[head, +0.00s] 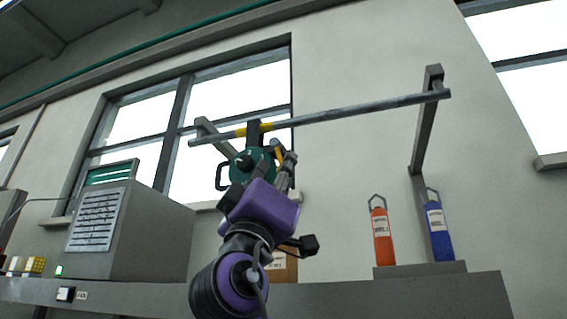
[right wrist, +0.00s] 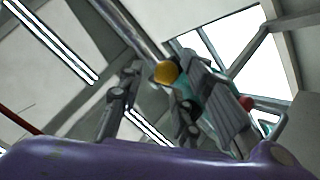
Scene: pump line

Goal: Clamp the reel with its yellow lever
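The green reel (head: 240,170) hangs below a grey horizontal rail (head: 340,113), at a yellow-banded stretch of it. In the head view my right gripper (head: 282,157) is raised just right of the reel, with a small yellow piece, apparently the lever (head: 278,153), beside its fingers. In the right wrist view the fingers (right wrist: 160,105) stand well apart. The round yellow knob (right wrist: 166,72) shows between them, towards the tips, with teal reel parts (right wrist: 186,88) partly hidden behind the right finger. I cannot tell whether a finger touches the lever. My left gripper is out of view.
Brackets (head: 425,125) hold the rail out from the wall. An orange bottle (head: 381,235) and a blue bottle (head: 438,230) stand on a block at right. A grey cabinet (head: 150,230) stands at left. A cardboard box (head: 283,266) is partly behind my arm.

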